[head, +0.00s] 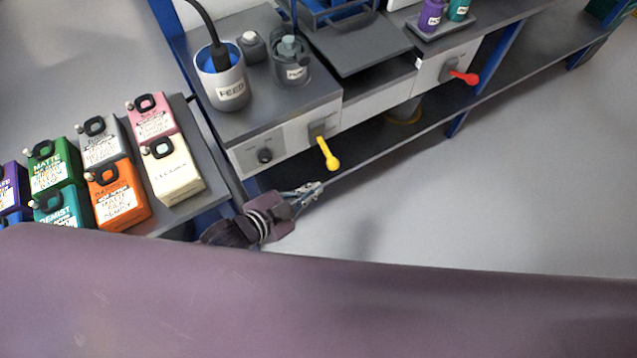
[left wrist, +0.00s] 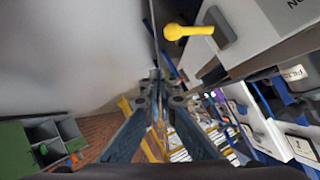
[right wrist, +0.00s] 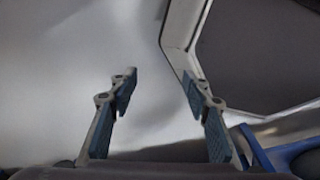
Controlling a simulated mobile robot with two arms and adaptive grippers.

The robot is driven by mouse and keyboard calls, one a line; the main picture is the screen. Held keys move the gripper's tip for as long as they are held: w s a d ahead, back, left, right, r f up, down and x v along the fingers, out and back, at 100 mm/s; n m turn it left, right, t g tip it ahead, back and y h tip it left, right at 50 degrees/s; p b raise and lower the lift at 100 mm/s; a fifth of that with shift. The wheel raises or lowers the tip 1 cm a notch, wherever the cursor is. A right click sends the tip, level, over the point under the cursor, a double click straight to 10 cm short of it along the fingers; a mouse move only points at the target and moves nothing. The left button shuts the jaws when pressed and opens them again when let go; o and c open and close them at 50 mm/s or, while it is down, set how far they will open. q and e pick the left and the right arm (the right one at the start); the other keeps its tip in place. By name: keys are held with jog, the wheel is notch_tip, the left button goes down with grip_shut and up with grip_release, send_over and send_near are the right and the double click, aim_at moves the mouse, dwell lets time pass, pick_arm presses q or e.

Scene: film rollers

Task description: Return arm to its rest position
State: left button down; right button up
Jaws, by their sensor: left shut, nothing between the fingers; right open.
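My left gripper (head: 308,192) is in front of the bench, below and a little left of the yellow lever (head: 328,154). Its fingers are together with nothing between them. In the left wrist view the left gripper (left wrist: 157,78) also shows shut, and the yellow lever (left wrist: 188,31) is beyond it, apart from the fingertips. My right gripper does not show in the head view. In the right wrist view the right gripper (right wrist: 158,78) is open and empty, with its two fingers well apart. My purple body covers the bottom of the head view.
The bench holds a FEED cup (head: 222,82), a glass jar (head: 290,62) and a grey tray (head: 362,45). A red lever (head: 465,77) sticks out farther right. Several labelled canisters, one orange (head: 118,195), stand on the left shelf. The floor (head: 480,190) at right is clear.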

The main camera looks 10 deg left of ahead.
jog(key=shift+s+a, duration=0.25)
jog(key=shift+s, duration=0.4)
